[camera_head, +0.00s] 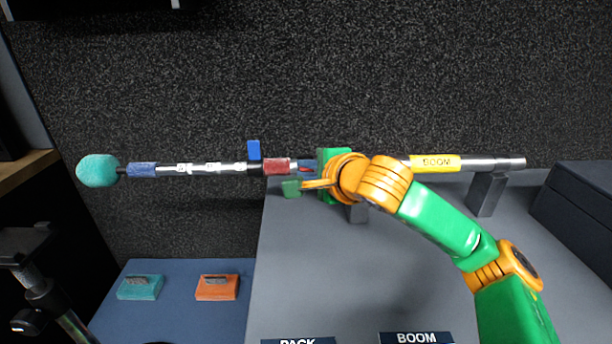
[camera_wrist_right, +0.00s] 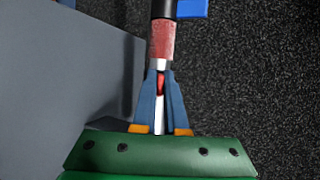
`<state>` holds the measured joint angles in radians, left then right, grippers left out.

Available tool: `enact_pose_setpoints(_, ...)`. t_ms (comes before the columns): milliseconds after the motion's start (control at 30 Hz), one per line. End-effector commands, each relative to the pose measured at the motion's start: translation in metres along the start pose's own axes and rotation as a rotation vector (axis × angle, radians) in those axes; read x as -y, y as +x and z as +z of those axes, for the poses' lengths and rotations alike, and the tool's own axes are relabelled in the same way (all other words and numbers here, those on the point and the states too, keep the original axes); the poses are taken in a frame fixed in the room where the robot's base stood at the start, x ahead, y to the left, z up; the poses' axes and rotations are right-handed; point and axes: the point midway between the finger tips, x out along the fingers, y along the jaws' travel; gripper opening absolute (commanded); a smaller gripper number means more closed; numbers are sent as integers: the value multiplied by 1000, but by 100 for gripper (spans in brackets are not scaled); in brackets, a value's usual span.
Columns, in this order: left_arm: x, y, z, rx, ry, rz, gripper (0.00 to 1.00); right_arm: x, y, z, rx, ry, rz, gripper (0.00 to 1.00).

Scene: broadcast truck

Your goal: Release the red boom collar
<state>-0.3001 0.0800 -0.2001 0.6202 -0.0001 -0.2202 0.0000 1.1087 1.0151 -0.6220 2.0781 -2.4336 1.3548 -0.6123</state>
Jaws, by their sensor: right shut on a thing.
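The red boom collar (camera_head: 277,166) sits around the boom pole (camera_head: 232,168), left of my right gripper. It also shows in the wrist view (camera_wrist_right: 162,40). My right gripper (camera_head: 301,166) lies along the pole with its blue fingers (camera_wrist_right: 160,78) pointing at the collar. They are shut on a narrow red piece that looks like part of the collar, at the collar's near end in the wrist view. The wrist hides part of the pole. My left gripper is out of view.
The pole has a teal foam-like tip (camera_head: 98,170), a blue sleeve (camera_head: 142,169), a blue tab (camera_head: 254,150) and a yellow BOOM label (camera_head: 435,162). A dark support (camera_head: 487,193) stands under its right end on the grey counter (camera_head: 420,270). A dark case (camera_head: 580,215) is at right.

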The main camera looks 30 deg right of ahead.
Motion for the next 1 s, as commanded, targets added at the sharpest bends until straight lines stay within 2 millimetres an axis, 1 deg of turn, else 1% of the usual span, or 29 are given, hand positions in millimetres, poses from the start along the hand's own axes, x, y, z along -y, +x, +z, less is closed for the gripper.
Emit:
enact_pose_setpoints(300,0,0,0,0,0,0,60,-1,0,0,-1,-2,4,0)
enact_pose_setpoints(333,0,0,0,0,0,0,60,-1,0,0,-1,-2,4,18)
enact_pose_setpoints(367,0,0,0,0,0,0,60,-1,0,0,-1,-1,3,26)
enact_pose_setpoints(400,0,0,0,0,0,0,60,-1,0,0,-1,-1,3,37)
enact_pose_setpoints(433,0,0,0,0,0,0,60,-1,0,0,-1,-1,3,40)
enact_pose_setpoints(667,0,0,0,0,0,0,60,0,0,0,0,-1,2,40)
enact_pose_setpoints(767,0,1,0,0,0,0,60,0,-5,0,0,-2,-1,40)
enact_pose_setpoints(1000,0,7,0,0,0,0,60,0,-55,0,0,-3,-3,40)
